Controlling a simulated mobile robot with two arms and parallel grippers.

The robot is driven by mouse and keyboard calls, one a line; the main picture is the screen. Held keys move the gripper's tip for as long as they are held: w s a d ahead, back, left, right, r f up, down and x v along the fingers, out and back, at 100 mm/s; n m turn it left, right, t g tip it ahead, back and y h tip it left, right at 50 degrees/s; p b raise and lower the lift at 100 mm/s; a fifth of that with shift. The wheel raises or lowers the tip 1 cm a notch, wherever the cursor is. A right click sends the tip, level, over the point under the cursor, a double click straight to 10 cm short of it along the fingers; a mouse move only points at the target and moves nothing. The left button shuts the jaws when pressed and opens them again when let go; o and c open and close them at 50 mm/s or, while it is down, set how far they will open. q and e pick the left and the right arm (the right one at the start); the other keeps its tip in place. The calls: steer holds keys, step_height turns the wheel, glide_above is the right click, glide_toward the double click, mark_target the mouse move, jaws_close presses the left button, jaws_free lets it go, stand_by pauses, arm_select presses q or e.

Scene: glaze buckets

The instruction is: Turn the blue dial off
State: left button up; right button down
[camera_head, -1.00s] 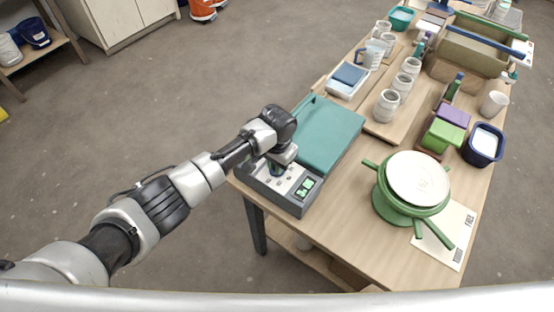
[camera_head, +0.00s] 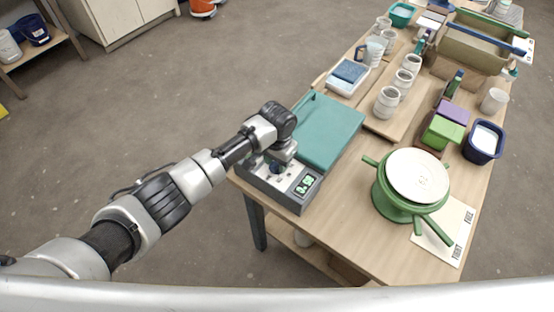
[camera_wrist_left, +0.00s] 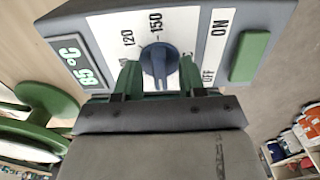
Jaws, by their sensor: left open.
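The blue dial (camera_wrist_left: 158,62) sits on a white scale plate of the grey control panel (camera_head: 266,185), with 120 and 150 printed beyond it in the left wrist view. Its ridge points roughly towards the 150. My left gripper (camera_wrist_left: 159,78) is open, with one green finger on each side of the dial; whether either finger touches it I cannot tell. In the head view my left gripper (camera_head: 277,166) is over the panel and hides much of the dial. A lit green display (camera_head: 305,184) is on the panel. My right gripper does not show.
A green button (camera_wrist_left: 249,55) beside ON and OFF lettering is right of the dial in the left wrist view. A teal slab (camera_head: 328,130) lies behind the panel. A green pot (camera_head: 392,208) with a white lid (camera_head: 418,175) stands to the right on the table.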

arm_select(q)
step_height(320, 180, up, 11)
steer(key=b, duration=0.1)
stand_by(0.3)
steer(key=shift+f, duration=0.15)
